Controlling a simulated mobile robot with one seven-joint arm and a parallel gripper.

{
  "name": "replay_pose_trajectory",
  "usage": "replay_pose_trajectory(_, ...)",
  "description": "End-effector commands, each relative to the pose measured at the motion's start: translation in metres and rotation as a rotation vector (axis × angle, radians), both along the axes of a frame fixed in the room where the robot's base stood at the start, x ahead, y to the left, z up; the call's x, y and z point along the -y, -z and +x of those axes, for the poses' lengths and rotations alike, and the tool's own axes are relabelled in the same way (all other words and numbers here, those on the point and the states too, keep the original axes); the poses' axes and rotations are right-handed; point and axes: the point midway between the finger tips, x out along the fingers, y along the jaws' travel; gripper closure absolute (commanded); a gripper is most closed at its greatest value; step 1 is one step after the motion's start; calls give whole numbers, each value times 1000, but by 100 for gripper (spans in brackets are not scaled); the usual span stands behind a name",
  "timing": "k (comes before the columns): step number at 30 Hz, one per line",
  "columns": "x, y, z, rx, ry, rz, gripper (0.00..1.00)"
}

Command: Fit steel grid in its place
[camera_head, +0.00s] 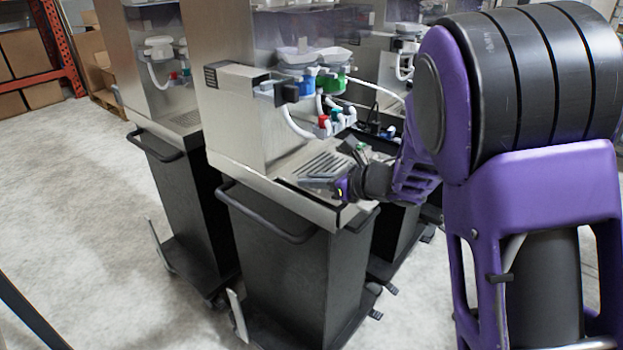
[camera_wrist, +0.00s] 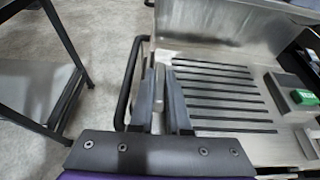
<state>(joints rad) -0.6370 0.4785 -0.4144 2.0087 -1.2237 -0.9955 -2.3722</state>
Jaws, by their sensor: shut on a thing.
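The steel grid (camera_head: 324,166) is a flat metal plate with dark parallel slots. It lies at the drip-tray area of the nearest dispenser (camera_head: 240,120). In the wrist view the grid (camera_wrist: 222,87) fills the middle, and its left edge runs beside my fingers. My gripper (camera_head: 338,188) is at the front edge of the dispenser base. In the wrist view my gripper (camera_wrist: 160,78) is shut on a narrow light metal part at the grid's edge. The fingers hide part of that edge. I cannot tell whether the grid sits flush in its recess.
Coloured valves and white hoses (camera_head: 325,85) hang above the grid. A black handle bar (camera_head: 262,222) curves along the cart (camera_head: 290,270) below. A small box with a green top (camera_wrist: 304,97) stands right of the grid. Another dispenser (camera_head: 150,60) stands at left; open floor (camera_head: 70,190) lies beyond.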

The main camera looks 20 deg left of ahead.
Motion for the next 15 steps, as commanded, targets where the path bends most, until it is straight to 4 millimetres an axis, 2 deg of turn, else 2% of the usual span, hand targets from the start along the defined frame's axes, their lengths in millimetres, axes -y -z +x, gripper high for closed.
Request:
replay_pose_trajectory(12, 0, 11, 0, 1, 1, 1, 100)
replay_pose_trajectory(13, 0, 10, 0, 2, 1, 1, 80)
replay_pose_trajectory(15, 0, 10, 0, 1, 1, 1, 67)
